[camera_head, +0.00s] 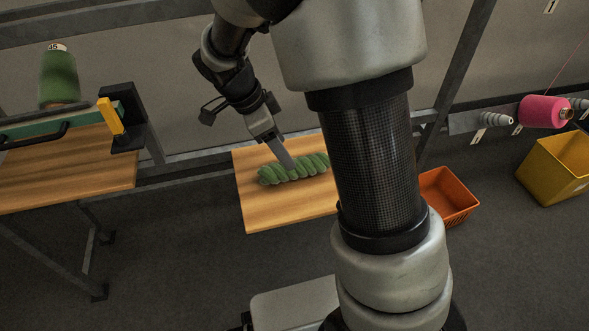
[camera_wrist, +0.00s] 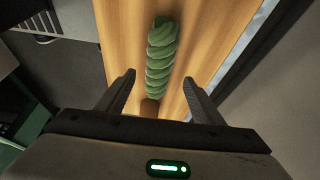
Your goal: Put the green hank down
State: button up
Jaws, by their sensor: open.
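The green hank (camera_head: 312,162), a twisted bundle of yarn, lies on a small wooden shelf (camera_head: 265,213) in the middle of the head view. In the wrist view the hank (camera_wrist: 162,52) runs lengthwise along the wooden surface (camera_wrist: 120,40), between and beyond the fingertips. My gripper (camera_wrist: 158,82) is open, with a finger on each side of the hank's line and gaps to both. In the head view my gripper (camera_head: 285,160) is at the hank's middle, and my arm hides the shelf's right part. A small brown piece (camera_wrist: 149,107) shows at the hank's near end.
An orange basket (camera_head: 448,195) and a yellow bin (camera_head: 560,168) stand to the right. The shelf's front is bare.

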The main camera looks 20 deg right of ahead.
aim_at(273, 173)
jog(key=shift+x, duration=0.9)
jog(key=x, duration=0.2)
jog(key=a+b+x, duration=0.1)
jog(key=x, duration=0.1)
jog(key=shift+s+d+f, duration=0.15)
jog(key=shift+f, duration=0.3)
jog(key=shift+d+f+b, duration=0.2)
jog(key=shift+f+b, duration=0.1)
jog(key=shift+f, duration=0.1)
jog(key=shift+c, duration=0.5)
jog(key=shift+r, duration=0.1)
jog(key=c, duration=1.2)
jog(key=shift+r, duration=0.1)
